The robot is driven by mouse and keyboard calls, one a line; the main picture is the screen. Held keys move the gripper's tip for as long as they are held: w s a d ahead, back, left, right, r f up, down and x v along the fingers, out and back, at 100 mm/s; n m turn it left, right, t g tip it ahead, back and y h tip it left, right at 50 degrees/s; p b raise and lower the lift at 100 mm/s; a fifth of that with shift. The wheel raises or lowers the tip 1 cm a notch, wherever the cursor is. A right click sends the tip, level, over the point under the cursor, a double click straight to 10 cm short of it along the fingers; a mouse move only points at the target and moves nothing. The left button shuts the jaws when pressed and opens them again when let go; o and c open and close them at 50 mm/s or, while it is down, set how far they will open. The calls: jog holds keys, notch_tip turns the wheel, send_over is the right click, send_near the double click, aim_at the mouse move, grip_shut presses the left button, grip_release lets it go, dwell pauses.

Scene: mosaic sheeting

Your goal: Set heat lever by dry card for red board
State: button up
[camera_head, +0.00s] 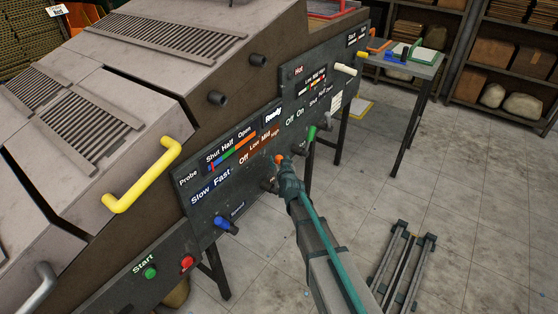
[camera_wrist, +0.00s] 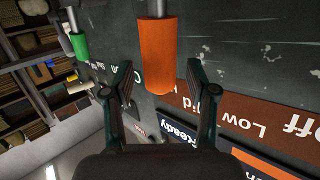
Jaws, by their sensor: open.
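The heat lever is an orange handle (camera_wrist: 157,55) on a metal stem. It stands beside a brown Off, Low, Mid, High strip (camera_wrist: 240,115) in the wrist view. Its orange tip (camera_head: 279,158) barely shows above my gripper (camera_head: 284,168) in the head view. In the wrist view my gripper (camera_wrist: 159,80) is open, with one finger on either side of the orange handle and a visible gap on both sides. The lever's exact mark is hard to tell. A red-framed board (camera_head: 330,8) lies on top.
A green lever (camera_head: 311,134) stands right of the orange one, and a blue Speed lever (camera_head: 226,224) lower left. Start (camera_head: 150,272) and red buttons (camera_head: 187,262) are at lower left. A side table (camera_head: 415,66) stands at right.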

jog(key=v, duration=1.1)
jog(key=shift+w, duration=0.1)
jog(key=s+d+f+g+h, duration=0.1)
jog(key=s+d+f+g, duration=0.1)
jog(key=s+f+g, duration=0.7)
jog(key=s+d+f+g, duration=0.2)
jog(key=s+f+g, duration=0.1)
jog(key=s+f, duration=1.1)
jog(key=s+d+f+g, duration=0.3)
jog(key=s+f, duration=0.1)
jog(key=s, duration=0.6)
jog(key=s+d+f+g+h, duration=0.1)
jog(key=s+d+f+g, duration=0.2)
jog(key=s, duration=0.8)
jog(key=s+d+f+g+h, duration=0.1)
jog(key=s+d+f+g, duration=0.2)
jog(key=s, duration=0.8)
jog(key=shift+s+d+f+m+g, duration=0.25)
jog(key=shift+d+f+m+g, duration=0.15)
jog(key=shift+d+f, duration=0.65)
